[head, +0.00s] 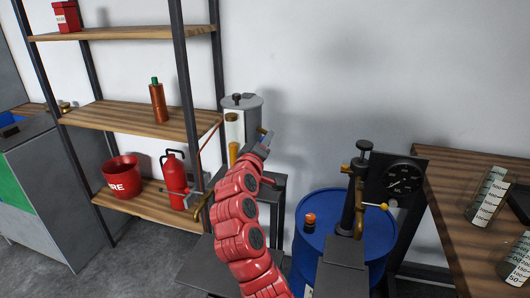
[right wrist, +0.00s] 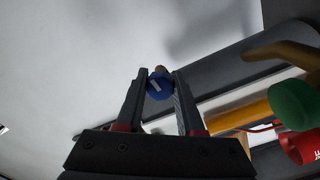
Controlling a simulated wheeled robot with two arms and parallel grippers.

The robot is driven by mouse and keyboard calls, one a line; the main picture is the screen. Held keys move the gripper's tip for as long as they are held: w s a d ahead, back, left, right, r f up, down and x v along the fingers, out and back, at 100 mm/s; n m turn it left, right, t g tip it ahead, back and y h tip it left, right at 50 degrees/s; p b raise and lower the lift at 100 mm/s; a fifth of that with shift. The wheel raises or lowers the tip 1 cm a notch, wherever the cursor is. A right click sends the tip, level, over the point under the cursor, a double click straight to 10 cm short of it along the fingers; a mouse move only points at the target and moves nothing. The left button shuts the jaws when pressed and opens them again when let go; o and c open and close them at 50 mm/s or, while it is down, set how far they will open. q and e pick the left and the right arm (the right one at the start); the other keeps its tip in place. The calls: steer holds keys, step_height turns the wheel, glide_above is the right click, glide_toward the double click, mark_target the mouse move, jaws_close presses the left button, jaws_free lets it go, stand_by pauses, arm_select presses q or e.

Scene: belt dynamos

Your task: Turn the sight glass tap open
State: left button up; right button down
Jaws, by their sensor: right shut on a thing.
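A grey metal tank (head: 243,103) with a dark knob on its lid stands left of centre in the head view. A pale strip with an amber part, which looks like the sight glass (head: 234,128), runs down its front. My right gripper (head: 265,142) is beside the tank's right side, near a small brass piece (head: 262,130). In the right wrist view my right gripper (right wrist: 160,88) is shut on a small round blue knob (right wrist: 158,86) with a white mark, apparently the tap's handle. The rest of the tap is hidden. My left gripper is not in view.
Shelves on the left hold an orange bottle (head: 158,102), a red fire bucket (head: 121,175) and a fire extinguisher (head: 174,180). A wooden table (head: 450,208) holds beakers.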

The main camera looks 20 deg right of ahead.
steer(key=shift+f+m+b, duration=0.2)
steer(key=shift+m+b, duration=0.4)
steer(key=c, duration=0.5)
jaws_free()
steer(key=shift+r, duration=0.1)
steer(key=v, duration=1.7)
steer(key=shift+s+a, duration=0.2)
